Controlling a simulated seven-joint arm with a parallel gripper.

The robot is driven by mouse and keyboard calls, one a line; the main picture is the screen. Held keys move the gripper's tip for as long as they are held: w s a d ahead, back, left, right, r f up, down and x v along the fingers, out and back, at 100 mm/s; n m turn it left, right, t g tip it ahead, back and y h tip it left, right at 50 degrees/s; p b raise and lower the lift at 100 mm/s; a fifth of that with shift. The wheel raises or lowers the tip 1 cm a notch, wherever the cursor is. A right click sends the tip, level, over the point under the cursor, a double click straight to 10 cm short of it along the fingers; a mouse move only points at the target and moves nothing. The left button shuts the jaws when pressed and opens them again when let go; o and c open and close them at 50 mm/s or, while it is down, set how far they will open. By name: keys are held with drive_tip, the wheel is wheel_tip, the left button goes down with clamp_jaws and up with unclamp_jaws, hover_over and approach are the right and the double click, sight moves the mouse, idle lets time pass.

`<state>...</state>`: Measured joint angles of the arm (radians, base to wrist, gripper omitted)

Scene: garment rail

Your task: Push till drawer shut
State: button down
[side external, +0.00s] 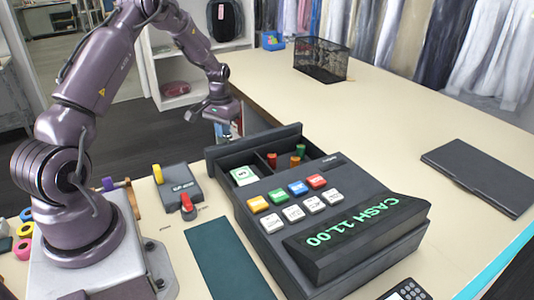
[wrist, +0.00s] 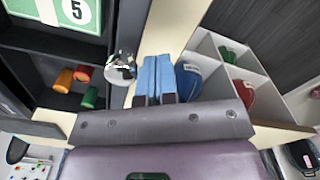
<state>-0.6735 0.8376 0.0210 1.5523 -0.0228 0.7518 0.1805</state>
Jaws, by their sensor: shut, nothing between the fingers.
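The dark grey till (side external: 262,232) stands on the counter with a lit display reading CASH 11.00. Its drawer (side external: 250,139) is pulled out at the far side, showing a green banknote (side external: 243,176) and red, orange and green coin rolls (side external: 297,159). In the wrist view the banknote (wrist: 74,12) and coin rolls (wrist: 64,80) lie at left, beside a shiny round fitting (wrist: 122,66) by the drawer's edge. My gripper (side external: 226,120) is just beyond the drawer front, apparently apart from it. Its blue fingers (wrist: 156,78) are together and empty; contact is unclear.
A black mesh basket (side external: 320,60) and a closed black laptop-like slab (side external: 485,175) stand farther off. White shelving (wrist: 235,75) is beyond the counter edge. The counter's back middle is clear.

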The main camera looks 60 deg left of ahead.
drive_tip(key=shift+d, duration=0.1)
drive_tip(key=shift+d, duration=8.45)
drive_tip(key=shift+a, duration=0.1)
drive_tip(key=shift+a+r, duration=0.15)
drive_tip(key=shift+r, duration=0.3)
wheel_tip(320, 180, up, 7)
drive_tip(key=a, duration=0.1)
drive_tip(key=shift+a, duration=0.15)
